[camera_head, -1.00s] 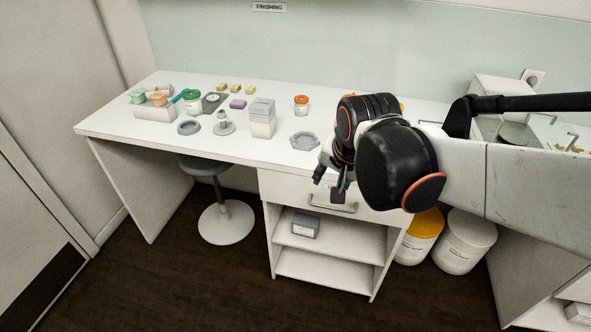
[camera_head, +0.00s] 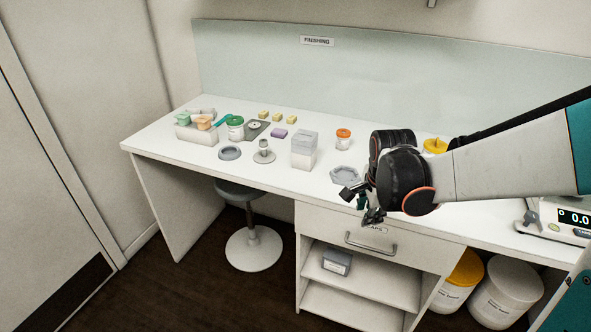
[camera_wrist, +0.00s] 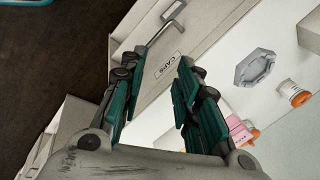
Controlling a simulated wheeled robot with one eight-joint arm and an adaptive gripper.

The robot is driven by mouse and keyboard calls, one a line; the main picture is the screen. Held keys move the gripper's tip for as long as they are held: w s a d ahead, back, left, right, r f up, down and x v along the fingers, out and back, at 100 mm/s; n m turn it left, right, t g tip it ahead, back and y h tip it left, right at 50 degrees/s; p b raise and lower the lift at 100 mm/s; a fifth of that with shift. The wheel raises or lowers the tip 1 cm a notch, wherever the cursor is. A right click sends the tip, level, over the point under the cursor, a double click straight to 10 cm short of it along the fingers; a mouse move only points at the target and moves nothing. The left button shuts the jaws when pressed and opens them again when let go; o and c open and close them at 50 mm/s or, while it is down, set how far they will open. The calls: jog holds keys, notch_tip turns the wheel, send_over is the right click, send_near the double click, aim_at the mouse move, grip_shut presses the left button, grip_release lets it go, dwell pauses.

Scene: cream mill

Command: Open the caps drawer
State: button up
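The caps drawer (camera_head: 345,238) is a white drawer front under the tabletop, with a grey bar handle (camera_head: 370,245) and a label reading CAPS. It looks shut. In the wrist view the handle (camera_wrist: 158,27) shows at the top, beside the CAPS label (camera_wrist: 168,66). My gripper (camera_head: 367,206) is just above and in front of the drawer, near the table's front edge, apart from the handle. In the wrist view its green-padded fingers (camera_wrist: 155,92) are spread with nothing between them.
Open shelves below hold a grey box (camera_head: 337,261). A stool (camera_head: 254,247) stands left; tubs (camera_head: 507,292) stand right. A scale (camera_head: 566,222) is far right.

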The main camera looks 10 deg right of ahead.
jog(key=w+d+f+m+g, duration=0.2)
jog(key=d+f+m, duration=0.3)
jog(key=f, duration=0.1)
jog(key=m+b, duration=0.1)
jog(key=b, duration=0.4)
send_over(372, 245)
jog(key=s+a, duration=0.3)
jog(key=s, duration=0.1)
jog(key=f, duration=1.4)
jog(key=shift+w+d+f, duration=0.1)
jog(key=shift+d+f, duration=0.1)
jog(key=shift+f, duration=0.15)
jog(key=shift+c, duration=0.2)
grip_shut()
